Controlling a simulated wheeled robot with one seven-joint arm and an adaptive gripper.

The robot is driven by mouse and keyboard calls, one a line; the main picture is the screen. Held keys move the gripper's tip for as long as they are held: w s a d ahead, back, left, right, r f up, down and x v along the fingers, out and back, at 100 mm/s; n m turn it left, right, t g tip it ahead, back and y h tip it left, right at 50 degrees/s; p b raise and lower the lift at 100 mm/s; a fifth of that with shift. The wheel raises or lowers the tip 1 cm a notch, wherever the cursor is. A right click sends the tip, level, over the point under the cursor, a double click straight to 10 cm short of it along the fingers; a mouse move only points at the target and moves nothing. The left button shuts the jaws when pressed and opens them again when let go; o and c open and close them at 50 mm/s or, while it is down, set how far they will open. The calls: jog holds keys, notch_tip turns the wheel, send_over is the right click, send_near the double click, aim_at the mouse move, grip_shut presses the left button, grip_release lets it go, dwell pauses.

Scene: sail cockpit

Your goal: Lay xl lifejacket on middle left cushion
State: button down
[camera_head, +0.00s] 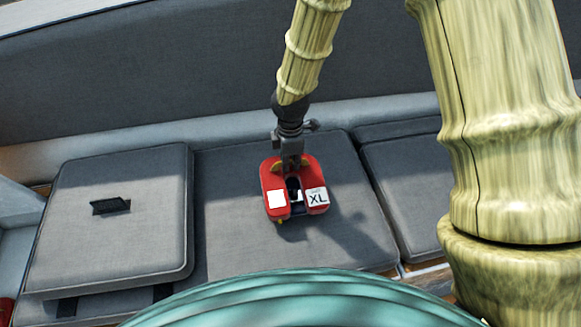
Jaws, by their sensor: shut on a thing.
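The red lifejacket (269,180) carries a white label reading XL and a plain white patch, with a dark gap between its two halves. My gripper (291,164) comes down from above and is shut on the lifejacket's far end. The lifejacket is over the wide grey middle cushion (232,232). A shadow falls on that cushion to the right of the lifejacket. I cannot tell for sure whether its underside touches the cushion. The fingertips are partly hidden against the lifejacket.
A grey cushion (120,240) with a small black piece (110,205) on it lies at the left, looking raised above the middle one. Another cushion (410,190) lies at the right, partly hidden by my arm. A long grey backrest (150,75) runs behind.

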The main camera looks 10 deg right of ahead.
jog(key=shift+w+f, duration=0.1)
jog(key=shift+f, duration=1.65)
jog(key=c, duration=1.6)
grip_release()
jog(key=shift+r, duration=0.1)
notch_tip(320, 180, up, 12)
jog(key=shift+f, duration=0.1)
